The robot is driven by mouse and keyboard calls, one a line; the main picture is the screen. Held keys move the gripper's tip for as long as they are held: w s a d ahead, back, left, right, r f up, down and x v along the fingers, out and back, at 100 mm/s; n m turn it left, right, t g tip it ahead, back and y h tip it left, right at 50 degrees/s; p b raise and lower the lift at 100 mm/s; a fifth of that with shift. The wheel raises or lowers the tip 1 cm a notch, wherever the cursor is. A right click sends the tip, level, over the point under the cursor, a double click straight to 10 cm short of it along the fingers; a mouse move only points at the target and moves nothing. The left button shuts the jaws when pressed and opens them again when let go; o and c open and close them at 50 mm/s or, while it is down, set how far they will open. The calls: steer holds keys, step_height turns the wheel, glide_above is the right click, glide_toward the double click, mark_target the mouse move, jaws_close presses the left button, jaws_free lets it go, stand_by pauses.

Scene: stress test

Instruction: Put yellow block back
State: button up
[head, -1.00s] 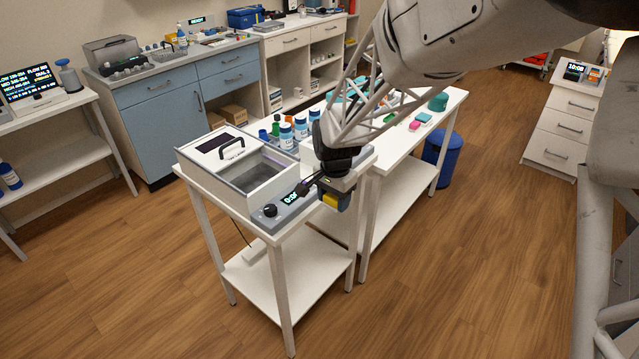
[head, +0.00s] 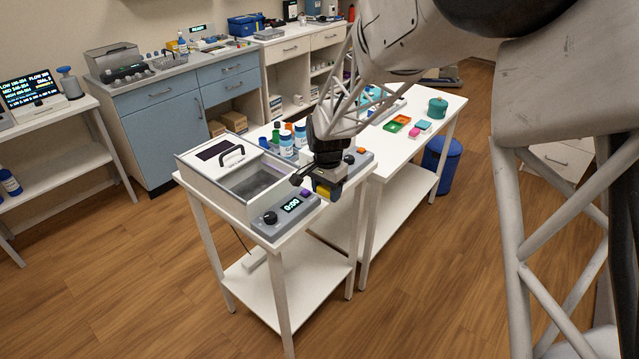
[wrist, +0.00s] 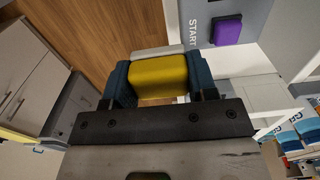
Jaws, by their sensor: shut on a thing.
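My gripper (head: 325,192) is shut on the yellow block (head: 323,188) and holds it in the air beside the front right edge of the white cart, close to the grey device's control panel. In the wrist view the yellow block (wrist: 158,77) sits between the two dark blue finger pads of my gripper (wrist: 160,82). Part of the block is hidden by the fingers in the head view.
The water-bath-like device (head: 218,170) has an open basin, a dial and a purple button (wrist: 227,31). White-capped bottles (head: 286,142) stand behind it. Orange and green trays (head: 398,123), a pink block (head: 414,132) and a teal pot (head: 437,107) are on the longer table. A blue bin (head: 443,160) stands on the floor.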

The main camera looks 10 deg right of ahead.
steer(key=w, duration=0.5)
steer(key=w+a+f, duration=0.1)
steer(key=w, duration=0.2)
steer(key=shift+w, duration=0.35)
steer(key=shift+f, duration=1.7)
steer(key=shift+f, duration=0.15)
steer(key=o, duration=1)
steer(key=shift+c, duration=0.2)
steer(key=shift+r, duration=0.2)
step_height(320, 180, up, 12)
